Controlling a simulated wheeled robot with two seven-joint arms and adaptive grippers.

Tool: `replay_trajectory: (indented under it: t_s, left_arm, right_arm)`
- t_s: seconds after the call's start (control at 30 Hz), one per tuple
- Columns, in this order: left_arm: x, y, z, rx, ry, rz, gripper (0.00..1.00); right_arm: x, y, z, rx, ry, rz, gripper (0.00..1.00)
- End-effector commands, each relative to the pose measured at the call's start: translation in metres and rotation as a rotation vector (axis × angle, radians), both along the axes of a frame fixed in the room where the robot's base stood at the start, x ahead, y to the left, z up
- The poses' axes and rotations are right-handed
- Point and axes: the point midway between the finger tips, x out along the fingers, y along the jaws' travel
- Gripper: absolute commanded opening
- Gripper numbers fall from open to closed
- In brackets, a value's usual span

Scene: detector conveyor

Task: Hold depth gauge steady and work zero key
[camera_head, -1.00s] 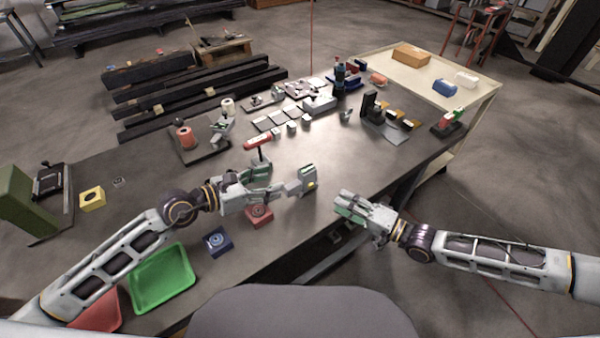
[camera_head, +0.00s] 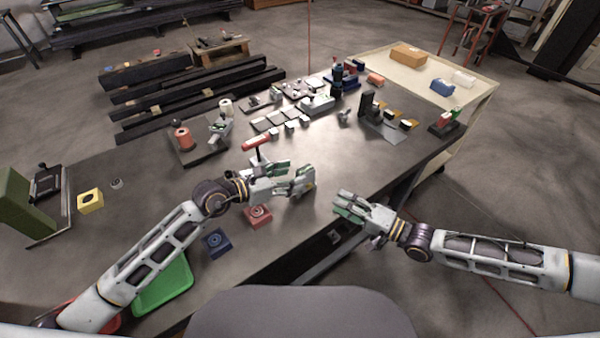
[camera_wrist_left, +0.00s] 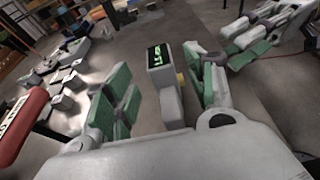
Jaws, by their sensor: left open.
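The depth gauge (camera_head: 303,181) is a small grey upright device with a lit green display and a yellow key on its side. It stands near the table's front edge, and its display shows in the left wrist view (camera_wrist_left: 160,56). My left gripper (camera_head: 287,179) is open, with its green-padded fingers on either side of the gauge; contact is not clear. The fingers partly hide the gauge in the head view. My right gripper (camera_head: 347,206) is apart from the gauge, to its right beyond the table edge. Its finger gap is unclear.
A red-handled tool (camera_head: 257,143) stands just behind my left gripper. A red block (camera_head: 258,216) and a blue block (camera_head: 216,242) lie in front of it. A green tray (camera_head: 165,288) is partly under my left arm. Several fixtures fill the table's far side.

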Motion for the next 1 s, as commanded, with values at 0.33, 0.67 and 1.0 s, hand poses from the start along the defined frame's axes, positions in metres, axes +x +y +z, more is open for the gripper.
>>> replay_trajectory:
  t_s: [0.33,0.67,1.0]
  left_arm:
    - [0.017,-0.023,-0.008,0.0,-0.001,0.0,0.55]
    - [0.022,-0.032,-0.011,0.001,-0.001,-0.002,0.55]
    - [0.022,-0.032,-0.012,0.001,-0.001,-0.002,0.42]
  right_arm:
    - [0.0,0.0,0.0,0.0,0.0,0.0,0.36]
    - [0.0,0.0,0.0,0.0,0.0,0.0,0.36]
    - [0.0,0.0,0.0,0.0,0.0,0.0,0.36]
